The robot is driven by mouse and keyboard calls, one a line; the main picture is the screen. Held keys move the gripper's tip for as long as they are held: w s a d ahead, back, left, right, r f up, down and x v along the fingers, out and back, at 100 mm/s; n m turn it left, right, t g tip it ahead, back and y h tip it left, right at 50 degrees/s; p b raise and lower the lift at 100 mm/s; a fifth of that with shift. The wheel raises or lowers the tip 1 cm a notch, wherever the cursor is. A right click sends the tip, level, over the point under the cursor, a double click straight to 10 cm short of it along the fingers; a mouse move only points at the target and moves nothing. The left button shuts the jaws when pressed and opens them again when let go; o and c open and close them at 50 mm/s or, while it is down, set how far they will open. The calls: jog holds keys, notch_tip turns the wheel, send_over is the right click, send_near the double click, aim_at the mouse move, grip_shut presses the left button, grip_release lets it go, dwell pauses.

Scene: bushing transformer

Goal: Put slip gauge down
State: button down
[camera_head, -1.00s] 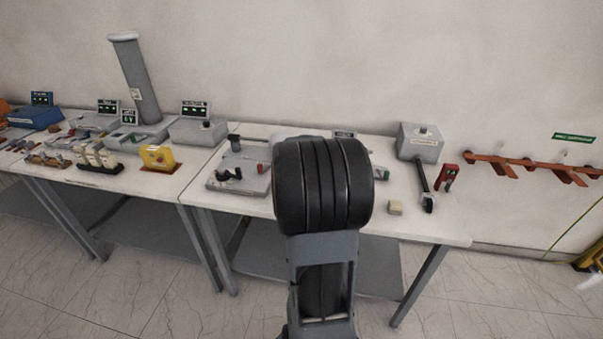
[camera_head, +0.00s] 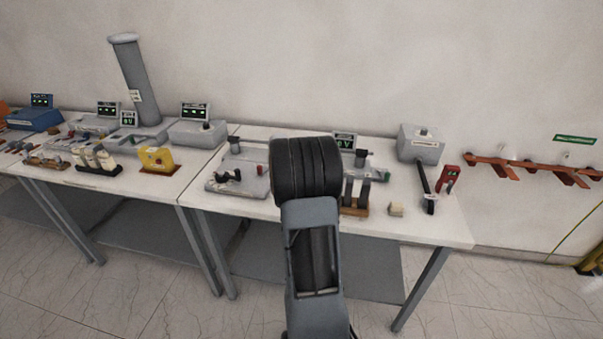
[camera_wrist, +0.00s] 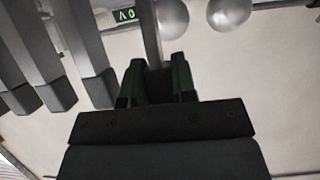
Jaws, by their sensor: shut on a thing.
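My gripper (camera_wrist: 159,82) shows in the wrist view, its dark green fingers shut on a slim grey bar, seemingly the slip gauge (camera_wrist: 151,38). The bar extends upward in the picture from between the fingers. In the head view my black arm joint hides the gripper and the held gauge. Several grey upright blocks (camera_wrist: 66,50) stand to the left of the fingers in the wrist view, apart from them. In the head view, dark upright pieces (camera_head: 356,190) stand on a wooden base (camera_head: 354,211) just right of my arm.
Two pale spheres (camera_wrist: 228,12) and a lit display (camera_wrist: 125,15) lie beyond the fingers.

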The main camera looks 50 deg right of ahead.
jog(key=shift+f, duration=0.1)
jog(key=c, duration=0.9)
grip_release()
